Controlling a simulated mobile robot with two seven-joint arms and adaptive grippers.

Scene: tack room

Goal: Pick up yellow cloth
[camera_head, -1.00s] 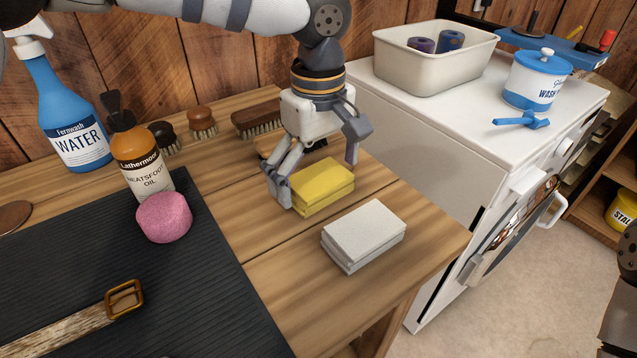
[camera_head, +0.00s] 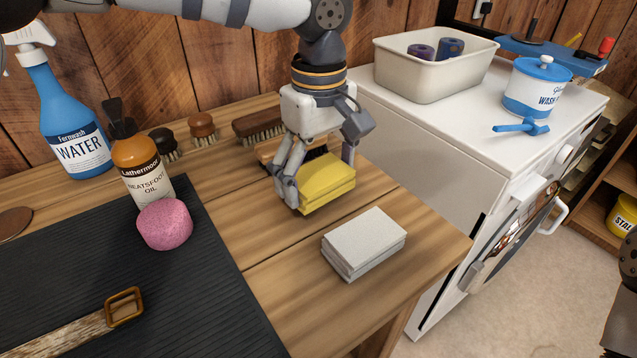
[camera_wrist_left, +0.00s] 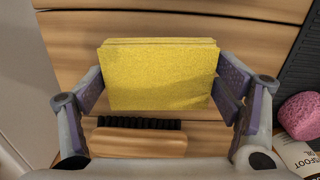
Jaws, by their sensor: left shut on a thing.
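The yellow cloth (camera_head: 328,184) is a folded, layered stack on the wooden table. It also shows in the left wrist view (camera_wrist_left: 160,75), lying between the two fingers. My left gripper (camera_head: 318,180) reaches down from above and is shut on the yellow cloth, with a finger against each side. In the left wrist view the gripper (camera_wrist_left: 162,92) has its purple pads at the cloth's left and right edges. I cannot tell whether the cloth is clear of the tabletop. My right gripper is not in view; a dark part of my body shows at the right edge.
A folded white cloth (camera_head: 364,243) lies just in front. Brushes (camera_head: 260,124) stand behind, one close under the gripper. A pink sponge (camera_head: 165,223), oil bottle (camera_head: 146,174) and blue spray bottle (camera_head: 70,125) stand left. A white washer (camera_head: 460,130) with a bin (camera_head: 435,72) stands right.

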